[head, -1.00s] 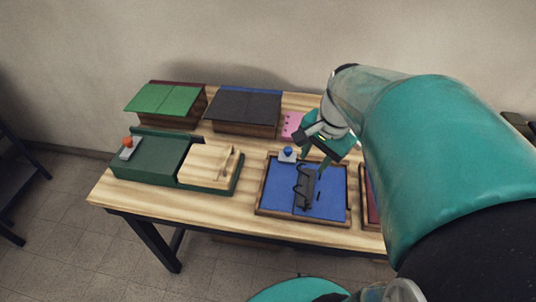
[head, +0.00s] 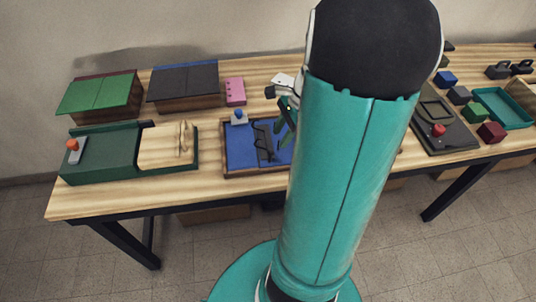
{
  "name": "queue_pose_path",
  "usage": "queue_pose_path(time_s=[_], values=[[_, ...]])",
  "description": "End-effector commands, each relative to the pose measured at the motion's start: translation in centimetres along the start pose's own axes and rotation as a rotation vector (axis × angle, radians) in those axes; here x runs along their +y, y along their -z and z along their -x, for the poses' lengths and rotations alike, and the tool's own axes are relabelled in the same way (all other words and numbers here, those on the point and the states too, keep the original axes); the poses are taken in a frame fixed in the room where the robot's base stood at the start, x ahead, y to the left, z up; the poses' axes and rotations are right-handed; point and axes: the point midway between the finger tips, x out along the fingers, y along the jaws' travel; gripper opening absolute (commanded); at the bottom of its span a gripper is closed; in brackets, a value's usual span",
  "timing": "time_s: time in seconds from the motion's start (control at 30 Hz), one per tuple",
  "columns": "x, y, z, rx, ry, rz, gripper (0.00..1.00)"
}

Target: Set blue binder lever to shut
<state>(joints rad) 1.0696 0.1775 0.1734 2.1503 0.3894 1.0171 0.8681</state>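The blue binder (head: 240,152) lies open in a wooden-edged tray on the table, its right part hidden behind my arm. Its dark ring mechanism (head: 263,143) runs down the middle, with curved rings showing. I cannot make out the lever or its position clearly. My gripper (head: 281,131) is over the binder, just right of the rings, its green fingers pointing down. My arm partly covers it, and I cannot tell the finger gap or whether it touches the mechanism.
A green box with a wooden sliding lid (head: 166,146) is to the left. A pink block (head: 235,91) and two lidded boxes (head: 100,96) stand behind. Coloured cubes (head: 492,133) and a teal tray (head: 503,107) are at right.

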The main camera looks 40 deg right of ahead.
Motion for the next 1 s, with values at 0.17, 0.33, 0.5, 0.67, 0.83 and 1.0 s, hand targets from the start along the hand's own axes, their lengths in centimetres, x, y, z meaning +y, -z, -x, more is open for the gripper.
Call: queue_pose_path(time_s=[0.17, 0.33, 0.5, 0.67, 0.83, 1.0], values=[[0.2, -0.1, -3.7, -0.003, -0.005, 0.0, 0.38], [0.3, -0.2, -6.9, -0.001, -0.004, 0.001, 0.38], [0.3, -0.3, -8.8, 0.0, -0.002, 0.001, 0.38], [0.4, -0.4, -9.4, 0.001, 0.0, 0.001, 0.38], [0.3, -0.4, -9.4, 0.001, 0.0, 0.002, 0.38], [0.3, -0.4, -9.3, 0.001, 0.0, 0.002, 0.09]])
